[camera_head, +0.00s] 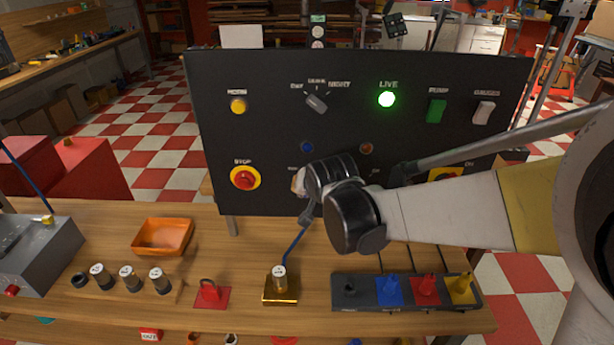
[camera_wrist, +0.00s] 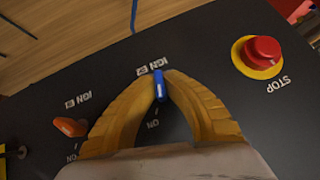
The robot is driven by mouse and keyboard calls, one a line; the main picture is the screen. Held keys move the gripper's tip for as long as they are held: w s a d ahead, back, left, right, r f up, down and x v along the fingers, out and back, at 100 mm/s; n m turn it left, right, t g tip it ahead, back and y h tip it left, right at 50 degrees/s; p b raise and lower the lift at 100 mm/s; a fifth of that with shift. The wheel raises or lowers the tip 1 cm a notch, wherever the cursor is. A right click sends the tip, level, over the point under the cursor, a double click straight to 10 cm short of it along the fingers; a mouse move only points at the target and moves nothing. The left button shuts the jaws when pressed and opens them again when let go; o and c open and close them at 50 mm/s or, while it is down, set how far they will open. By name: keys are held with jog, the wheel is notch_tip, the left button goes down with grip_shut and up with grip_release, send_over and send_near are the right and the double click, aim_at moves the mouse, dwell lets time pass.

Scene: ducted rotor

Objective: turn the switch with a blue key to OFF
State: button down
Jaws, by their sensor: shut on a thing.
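In the wrist view a blue key (camera_wrist: 160,88) stands in the black panel (camera_wrist: 215,95), between the tips of my gripper's two yellow fingers (camera_wrist: 160,80). The fingers are closed on it from both sides. An upside-down IGN label sits beside the key, and an ON label is on the opposite side. The key looks nearly upright in this view; its exact setting is hard to tell. In the head view my wrist (camera_head: 345,205) is in front of the lower middle of the panel (camera_head: 270,120) and hides the key and fingertips. A green LIVE lamp (camera_head: 387,99) glows.
An orange key (camera_wrist: 70,127) with its own IGN and ON labels is close to one finger. A red STOP button (camera_wrist: 262,52) is on the other side.

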jog(key=n+h, duration=0.2)
jog(key=h, duration=0.2)
jog(key=shift+a+h, duration=0.15)
jog(key=shift+h, duration=0.15)
jog(key=n+h+b, duration=0.1)
jog(key=n+h, duration=0.1)
jog(key=h, duration=0.2)
jog(key=shift+n, duration=0.3)
dwell(0.3)
jog(key=c, duration=1.5)
grip_release()
jog(key=v, duration=1.1)
jog(key=shift+s+a, duration=0.2)
jog(key=shift+s, duration=0.15)
